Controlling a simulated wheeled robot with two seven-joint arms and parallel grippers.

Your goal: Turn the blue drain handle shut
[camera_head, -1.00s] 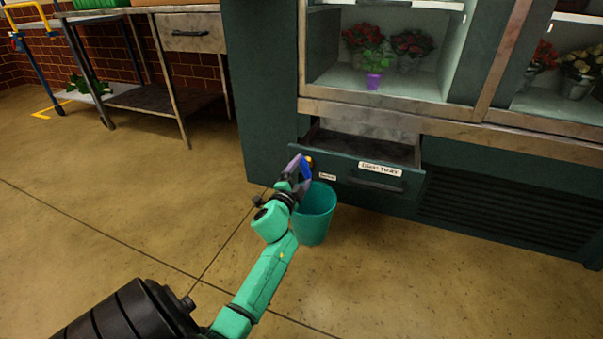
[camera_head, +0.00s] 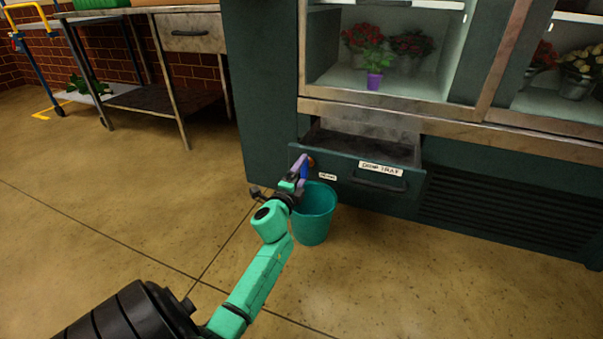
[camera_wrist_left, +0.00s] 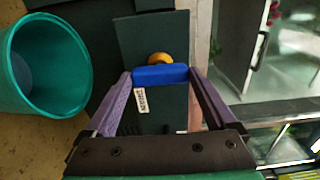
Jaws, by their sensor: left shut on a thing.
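The blue drain handle (camera_head: 304,171) is on the front of the drip tray drawer, at its left end. In the left wrist view the blue handle (camera_wrist_left: 160,75) lies crosswise between my fingertips, with a brass fitting (camera_wrist_left: 160,58) just behind it. My left gripper (camera_head: 300,173) is shut on the handle, with a purple finger at each end of it in the left wrist view (camera_wrist_left: 161,77). In the head view the handle looks close to upright and is partly hidden by the gripper. My right gripper is not in view.
A teal bucket (camera_head: 314,215) stands on the floor just below the handle, beside my left wrist. The drip tray drawer (camera_head: 345,178) is pulled out, with a dark pull (camera_head: 378,184). Flower pots stand in the cabinet above. The floor at the left is open.

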